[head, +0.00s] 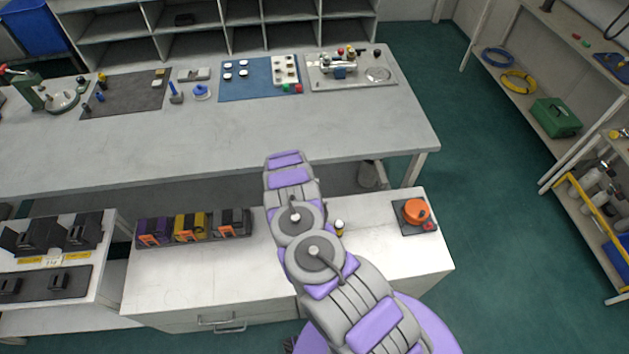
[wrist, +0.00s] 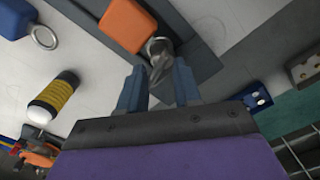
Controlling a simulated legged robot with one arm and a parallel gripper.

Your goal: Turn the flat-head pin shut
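In the wrist view a silver metal pin (wrist: 160,50) with a flattened end stands close beside an orange block (wrist: 127,24). My gripper (wrist: 160,78) has two blue fingers that stand apart, one on each side of the pin's near end. I see a gap on both sides, and no clear contact. The pin's exact turn angle is hard to read. In the head view my arm reaches away over the white cabinet toward the long grey table (head: 370,115). The gripper's fingers and the pin are not distinguishable there.
In the wrist view a black-and-yellow cylinder with a white end (wrist: 54,95) lies left of the fingers, near a metal ring (wrist: 43,37). In the head view an orange knob on a dark base (head: 416,210) sits right of my arm. The table's front half is clear.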

